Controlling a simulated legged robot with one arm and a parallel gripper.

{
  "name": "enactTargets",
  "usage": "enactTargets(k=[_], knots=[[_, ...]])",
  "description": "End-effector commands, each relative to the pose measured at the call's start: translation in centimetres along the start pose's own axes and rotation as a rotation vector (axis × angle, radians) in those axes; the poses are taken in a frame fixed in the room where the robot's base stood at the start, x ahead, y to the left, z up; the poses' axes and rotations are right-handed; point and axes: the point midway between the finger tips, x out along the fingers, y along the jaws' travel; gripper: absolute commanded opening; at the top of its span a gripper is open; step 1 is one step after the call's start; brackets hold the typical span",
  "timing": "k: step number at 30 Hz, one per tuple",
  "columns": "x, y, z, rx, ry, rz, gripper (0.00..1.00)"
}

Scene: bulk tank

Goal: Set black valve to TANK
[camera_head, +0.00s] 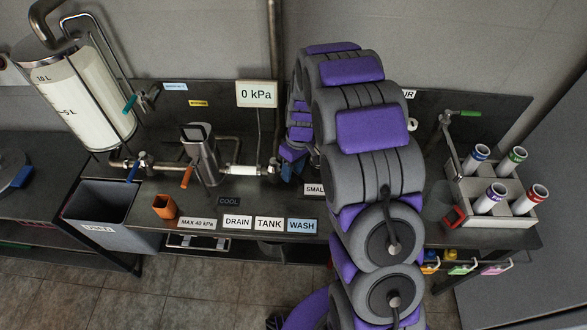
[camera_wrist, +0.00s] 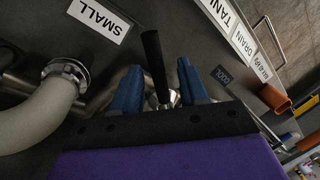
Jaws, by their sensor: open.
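The black valve handle (camera_wrist: 153,55) shows in the wrist view as a dark lever on a metal stem. It stands between the two blue fingers of my gripper (camera_wrist: 157,78), which is open, with a visible gap on each side. In the head view, my gripper (camera_head: 288,171) is at the pipe right of the white pipe section, mostly hidden by my arm. The black handle cannot be made out there. The TANK label (camera_head: 269,224) lies on the bench front between the DRAIN label (camera_head: 237,222) and the WASH label (camera_head: 301,226). The TANK label also shows in the wrist view (camera_wrist: 231,14).
A pump with an orange lever (camera_head: 186,178) stands left of my gripper. The 0 kPa display (camera_head: 257,94) is behind. An orange cup (camera_head: 165,206) sits on the bench. A pale thick hose (camera_wrist: 40,115) is close beside my gripper. A tube rack (camera_head: 517,222) stands at right.

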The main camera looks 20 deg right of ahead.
Motion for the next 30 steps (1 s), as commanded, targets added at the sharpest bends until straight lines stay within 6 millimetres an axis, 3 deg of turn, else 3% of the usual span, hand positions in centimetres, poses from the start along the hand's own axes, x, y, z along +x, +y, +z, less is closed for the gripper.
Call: enactTargets(k=[15,30], knots=[[-0.04,0.23,0.21,0.0,0.0,-0.003,0.0],[-0.04,0.13,0.17,0.004,0.0,-0.004,0.0]])
